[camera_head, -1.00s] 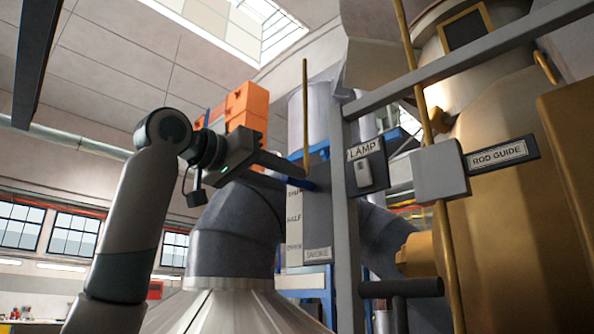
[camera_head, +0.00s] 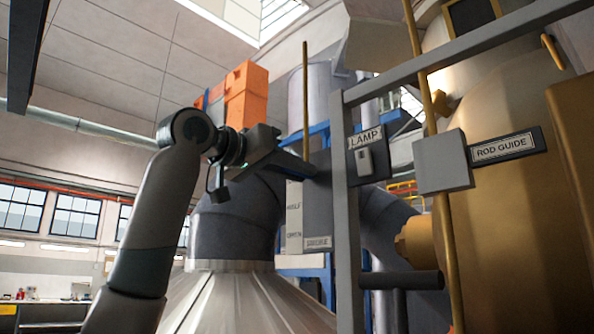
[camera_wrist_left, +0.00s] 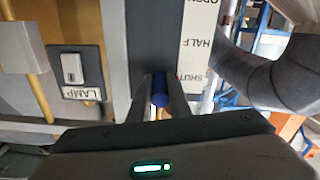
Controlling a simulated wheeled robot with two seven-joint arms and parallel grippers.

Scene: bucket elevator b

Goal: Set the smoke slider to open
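The smoke slider is a dark upright panel (camera_head: 318,205) with a white scale strip (camera_head: 294,218). My left gripper (camera_head: 309,174) reaches the panel's upper part and hides the strip's top. In the left wrist view the slider's blue handle (camera_wrist_left: 160,89) sits between the close-set fingers of my left gripper (camera_wrist_left: 160,98), which look shut on it. The handle is beside the SHUT label (camera_wrist_left: 189,83), at the end away from OPEN. My right gripper is not in view.
A grey post (camera_head: 346,220) stands right of the panel, with a LAMP switch (camera_head: 367,158) and a ROD GUIDE block (camera_head: 441,163) on a brass rod. A dark bar (camera_head: 402,281) juts out below. A grey duct (camera_head: 233,222) is behind the panel.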

